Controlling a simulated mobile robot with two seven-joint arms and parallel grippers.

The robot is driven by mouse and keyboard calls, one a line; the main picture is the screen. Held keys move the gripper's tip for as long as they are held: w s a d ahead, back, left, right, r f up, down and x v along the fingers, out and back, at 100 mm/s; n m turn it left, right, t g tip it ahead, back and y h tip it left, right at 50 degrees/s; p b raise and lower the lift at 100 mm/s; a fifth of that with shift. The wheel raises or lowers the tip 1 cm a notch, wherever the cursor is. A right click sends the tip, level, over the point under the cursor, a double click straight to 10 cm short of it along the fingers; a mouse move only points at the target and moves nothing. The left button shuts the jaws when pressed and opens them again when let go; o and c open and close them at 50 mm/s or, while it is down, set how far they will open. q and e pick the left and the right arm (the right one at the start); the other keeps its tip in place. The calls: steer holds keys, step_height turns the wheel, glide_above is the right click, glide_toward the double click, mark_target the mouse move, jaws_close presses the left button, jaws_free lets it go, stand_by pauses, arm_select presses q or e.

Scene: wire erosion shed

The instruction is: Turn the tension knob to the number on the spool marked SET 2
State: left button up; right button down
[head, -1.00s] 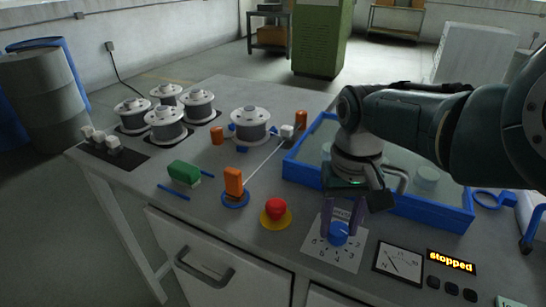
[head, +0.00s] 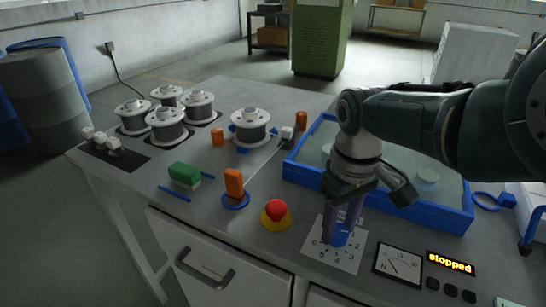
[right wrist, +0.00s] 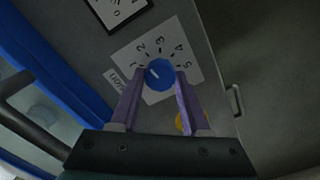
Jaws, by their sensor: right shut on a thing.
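The blue tension knob (head: 341,239) stands on a white numbered card (head: 322,255) at the table's front. In the right wrist view the knob (right wrist: 160,74) sits between my two purple fingers, and its white mark leans up and left, toward the 1 and 2 side. My right gripper (right wrist: 159,80) is shut on the knob from above. One wire spool (head: 250,128) sits on a blue mount mid-table. Several more spools (head: 167,123) stand on dark pads at the left. I cannot read any SET marking on them. My left gripper is out of view.
A red stop button (head: 277,211) on a yellow base is just left of the card. A gauge (head: 399,263) and a display (head: 450,263) reading "stopped" are to its right. A blue-rimmed tank (head: 292,170) lies behind. An orange post (head: 234,183) stands further left.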

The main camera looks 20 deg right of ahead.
mark_target(339, 230)
steer(key=shift+c, duration=1.8)
jaws_free()
step_height(339, 230, up, 10)
steer(key=p, duration=0.6)
steer(key=shift+p, duration=0.4)
